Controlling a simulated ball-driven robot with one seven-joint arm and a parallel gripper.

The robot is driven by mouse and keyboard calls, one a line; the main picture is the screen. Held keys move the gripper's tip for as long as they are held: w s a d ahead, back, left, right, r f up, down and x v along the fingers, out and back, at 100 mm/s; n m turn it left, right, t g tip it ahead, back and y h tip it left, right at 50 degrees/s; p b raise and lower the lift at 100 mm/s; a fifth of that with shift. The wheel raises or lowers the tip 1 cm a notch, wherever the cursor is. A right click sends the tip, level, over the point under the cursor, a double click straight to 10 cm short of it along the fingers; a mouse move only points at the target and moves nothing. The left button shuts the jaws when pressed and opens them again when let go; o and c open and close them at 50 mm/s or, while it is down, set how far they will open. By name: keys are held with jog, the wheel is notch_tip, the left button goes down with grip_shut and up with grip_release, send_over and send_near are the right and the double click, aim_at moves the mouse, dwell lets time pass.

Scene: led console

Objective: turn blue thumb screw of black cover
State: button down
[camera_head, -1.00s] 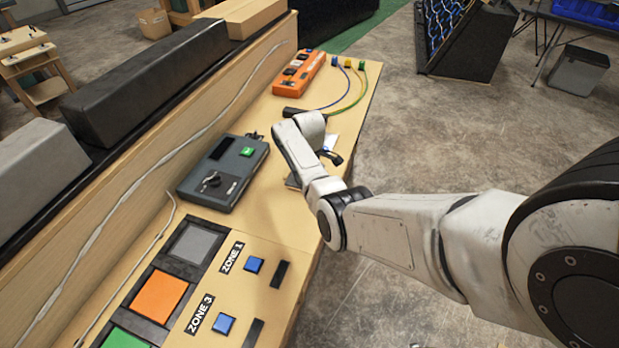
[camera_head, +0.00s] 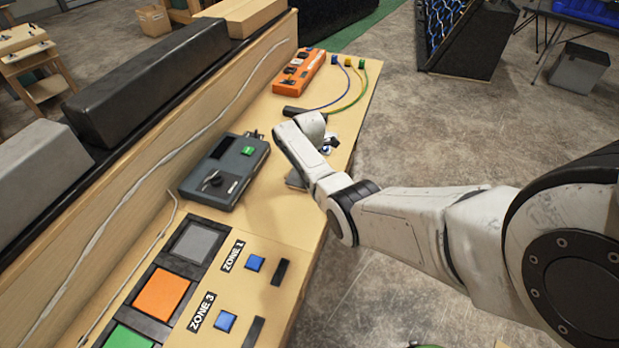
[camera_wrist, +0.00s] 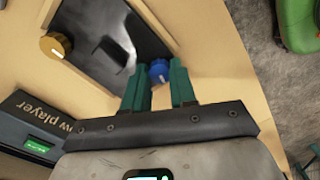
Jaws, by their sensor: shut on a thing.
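In the wrist view the black cover (camera_wrist: 88,32) is a glossy dark plate on the wooden bench top. The blue thumb screw (camera_wrist: 159,71) is at its near right edge, with a pale mark on its head. The two teal fingers of my gripper (camera_wrist: 161,77) stand on either side of the screw and are shut on it. A yellow thumb screw (camera_wrist: 56,46) with a white mark is at the cover's left corner. In the head view my arm hides the fingers, the blue screw and most of the cover.
An orange device (camera_head: 299,72) with cables is at the bench's far end. Colored pads (camera_head: 161,293) and blue buttons lie nearer. Open floor lies right of the bench.

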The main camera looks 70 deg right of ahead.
jog(key=shift+s+a+f+n, duration=0.1)
jog(key=shift+f+n, duration=0.05)
jog(key=shift+n, duration=1.25)
jog(key=c, duration=0.9)
grip_release()
notch_tip(320, 180, up, 11)
jog(key=shift+f, duration=0.1)
